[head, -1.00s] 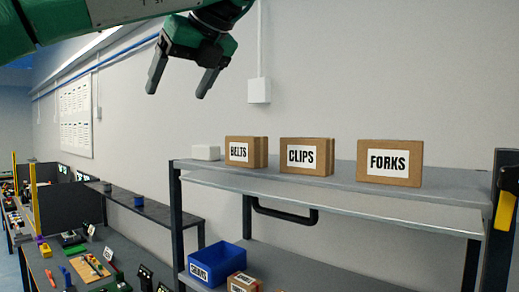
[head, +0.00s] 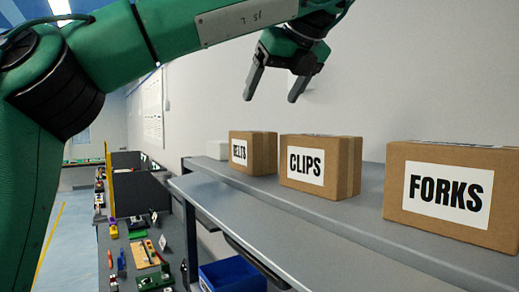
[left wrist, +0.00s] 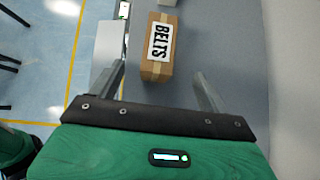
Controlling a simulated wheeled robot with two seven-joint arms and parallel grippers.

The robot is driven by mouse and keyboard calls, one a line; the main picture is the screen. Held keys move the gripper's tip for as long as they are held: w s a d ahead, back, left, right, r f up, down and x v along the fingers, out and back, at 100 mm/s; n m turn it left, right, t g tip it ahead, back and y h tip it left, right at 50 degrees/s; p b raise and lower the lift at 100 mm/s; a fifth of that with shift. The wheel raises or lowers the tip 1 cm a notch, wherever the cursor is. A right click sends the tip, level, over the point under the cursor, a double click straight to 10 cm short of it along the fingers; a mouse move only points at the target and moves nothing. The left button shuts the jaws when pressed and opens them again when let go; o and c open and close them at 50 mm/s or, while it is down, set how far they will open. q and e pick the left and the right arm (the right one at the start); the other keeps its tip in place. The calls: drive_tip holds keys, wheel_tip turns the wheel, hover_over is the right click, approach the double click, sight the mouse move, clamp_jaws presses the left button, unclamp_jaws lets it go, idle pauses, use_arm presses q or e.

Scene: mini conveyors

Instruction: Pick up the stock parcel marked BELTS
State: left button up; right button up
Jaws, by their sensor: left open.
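The BELTS parcel (head: 262,153) is a brown box with a white label on the upper shelf, the leftmost of three cartons. In the left wrist view the BELTS parcel (left wrist: 158,50) lies ahead of the fingers, between their lines. My left gripper (head: 275,88) is open and empty, pointing down above the cartons and apart from them. Its two fingers also show in the left wrist view (left wrist: 160,78). My right gripper is not in view.
The CLIPS carton (head: 342,165) stands right of BELTS, and the FORKS carton (head: 395,190) is nearer on the right. A small white box (head: 217,149) is beside BELTS on the left. A blue bin (head: 232,277) sits below the shelf (head: 345,225).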

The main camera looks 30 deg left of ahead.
sight(252, 151)
use_arm(q)
drive_tip(key=p+x, duration=0.1)
drive_tip(key=x, duration=0.5)
drive_tip(key=shift+w+a+r, duration=0.1)
drive_tip(key=shift+a+r, duration=0.05)
drive_tip(key=shift+w, duration=0.1)
drive_tip(key=shift+a+f+p, duration=0.15)
drive_tip(key=shift+f+p, duration=0.15)
drive_tip(key=shift+p, duration=0.4)
drive_tip(key=p+x, duration=0.2)
drive_tip(key=x, duration=0.2)
drive_tip(key=shift+a+p, duration=0.15)
drive_tip(key=shift+p, duration=0.15)
drive_tip(key=shift+w+a+f, duration=0.1)
drive_tip(key=shift+w+f, duration=0.15)
drive_tip(key=shift+f, duration=0.1)
drive_tip(key=shift+s, duration=0.2)
drive_tip(key=shift+r, duration=0.1)
drive_tip(key=shift+c, duration=1.1)
drive_tip(key=c, duration=1)
